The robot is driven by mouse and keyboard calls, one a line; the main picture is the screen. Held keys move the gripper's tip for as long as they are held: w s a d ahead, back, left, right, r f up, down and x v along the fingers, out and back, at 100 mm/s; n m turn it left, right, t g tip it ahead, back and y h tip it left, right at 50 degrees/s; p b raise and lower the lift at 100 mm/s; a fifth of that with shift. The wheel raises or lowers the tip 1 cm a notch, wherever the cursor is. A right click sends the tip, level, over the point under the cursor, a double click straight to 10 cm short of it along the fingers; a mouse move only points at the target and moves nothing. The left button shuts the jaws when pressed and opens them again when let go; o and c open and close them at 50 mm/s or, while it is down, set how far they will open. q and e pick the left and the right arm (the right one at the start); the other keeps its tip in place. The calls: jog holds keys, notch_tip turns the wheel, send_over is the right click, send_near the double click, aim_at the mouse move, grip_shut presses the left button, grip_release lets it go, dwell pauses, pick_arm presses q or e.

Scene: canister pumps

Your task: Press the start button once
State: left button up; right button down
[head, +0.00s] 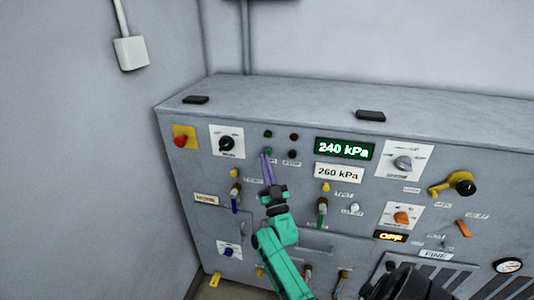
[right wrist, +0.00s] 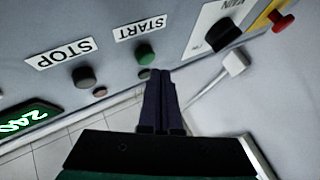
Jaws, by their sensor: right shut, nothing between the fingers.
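The green start button (right wrist: 145,54) sits beside its START label (right wrist: 140,27) in the right wrist view. It also shows on the grey panel in the head view (head: 268,151). My right gripper (head: 266,158) has its purple fingers shut with nothing between them, their tips close to the start button. In the right wrist view the fingertips (right wrist: 160,72) appear just below and right of the button. I cannot tell whether they touch it.
The dark stop button (right wrist: 84,77) is beside the start button. Small lamps (head: 268,134) sit above the buttons. A red knob on yellow (head: 181,141) and a black dial (head: 227,143) are to the left. A green display (head: 345,149) reads 240 kPa; an amber one (head: 390,236) reads OFF.

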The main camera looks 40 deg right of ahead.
jog(key=shift+d, duration=0.1)
jog(key=shift+w+d, duration=0.25)
jog(key=shift+w+d+b, duration=0.25)
jog(key=shift+d+b, duration=0.15)
jog(key=shift+b, duration=0.2)
dwell(0.6)
jog(key=shift+s+a+p, duration=0.55)
jog(key=shift+a+p, duration=0.05)
jog(key=shift+a, duration=0.15)
